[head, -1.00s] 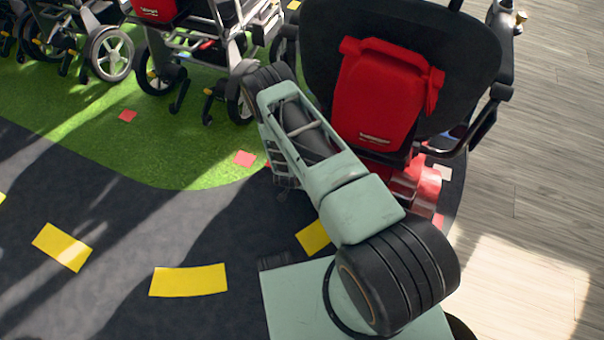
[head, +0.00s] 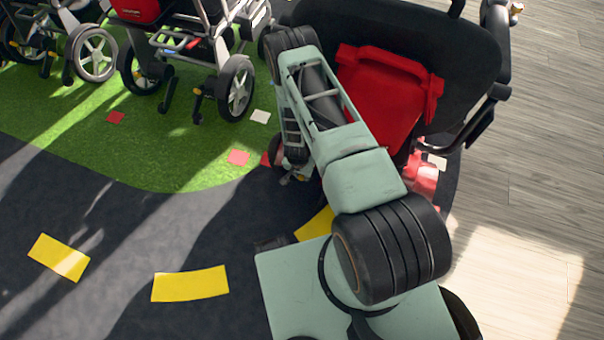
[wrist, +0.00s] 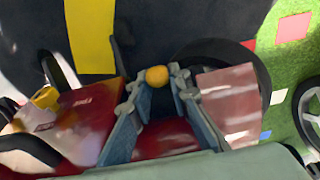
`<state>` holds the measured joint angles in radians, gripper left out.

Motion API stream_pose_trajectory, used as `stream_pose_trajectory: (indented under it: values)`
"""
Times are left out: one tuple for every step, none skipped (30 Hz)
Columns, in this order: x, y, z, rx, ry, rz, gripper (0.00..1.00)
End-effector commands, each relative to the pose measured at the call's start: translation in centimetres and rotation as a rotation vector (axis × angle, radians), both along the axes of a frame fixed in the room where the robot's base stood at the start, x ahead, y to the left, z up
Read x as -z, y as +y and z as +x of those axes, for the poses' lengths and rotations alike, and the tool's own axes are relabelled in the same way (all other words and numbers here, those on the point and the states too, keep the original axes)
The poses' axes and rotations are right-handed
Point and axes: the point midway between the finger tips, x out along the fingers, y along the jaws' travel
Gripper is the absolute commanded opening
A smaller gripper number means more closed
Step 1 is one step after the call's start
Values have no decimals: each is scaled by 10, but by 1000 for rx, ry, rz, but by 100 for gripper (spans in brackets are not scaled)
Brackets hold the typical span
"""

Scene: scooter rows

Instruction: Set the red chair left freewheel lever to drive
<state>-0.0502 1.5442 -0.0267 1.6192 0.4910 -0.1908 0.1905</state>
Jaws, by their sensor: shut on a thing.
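The red chair (head: 440,60) stands with its dark backrest and red bag (head: 385,95) towards me in the head view. My gripper (head: 292,176) is low at its rear left side, partly hidden by my arm. In the wrist view, my gripper (wrist: 159,82) has its fingertips on both sides of a round orange-yellow lever knob (wrist: 157,75) and is shut on it. Red body panels (wrist: 85,120) of the chair lie beside and below the fingers. The lever's stem is hidden, so its angle cannot be told.
A second yellow knob (wrist: 45,97) shows at the left in the wrist view. A dark wheel (wrist: 250,75) is close to the right finger. Wheelchairs (head: 190,50) stand on green turf at the back left. Dark floor with yellow marks (head: 190,284) is free at the left.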

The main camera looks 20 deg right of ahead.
Motion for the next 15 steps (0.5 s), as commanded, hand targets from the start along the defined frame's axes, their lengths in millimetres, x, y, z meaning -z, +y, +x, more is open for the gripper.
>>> stream_pose_trajectory:
  values:
    - [1, 7, -8, -3, 19, 11, 18]
    - [1, 7, -9, -3, 19, 11, 21]
    - [1, 6, -8, -3, 18, 10, 26]
    - [1, 6, -7, -3, 17, 9, 29]
    - [1, 5, -7, -3, 16, 9, 32]
    - [1, 5, -6, -2, 14, 8, 35]
    - [1, 4, -6, -2, 14, 7, 35]
    - [1, 4, -5, -2, 13, 6, 35]
    - [1, 4, -5, -2, 12, 6, 35]
    - [1, 3, -5, -2, 11, 5, 35]
    - [0, 3, -5, -1, 11, 5, 35]
    - [0, 3, -4, -1, 10, 6, 35]
    - [0, 3, -4, -1, 9, 5, 35]
    - [0, 3, -4, -1, 9, 5, 35]
    - [-1, 3, -4, -1, 8, 4, 35]
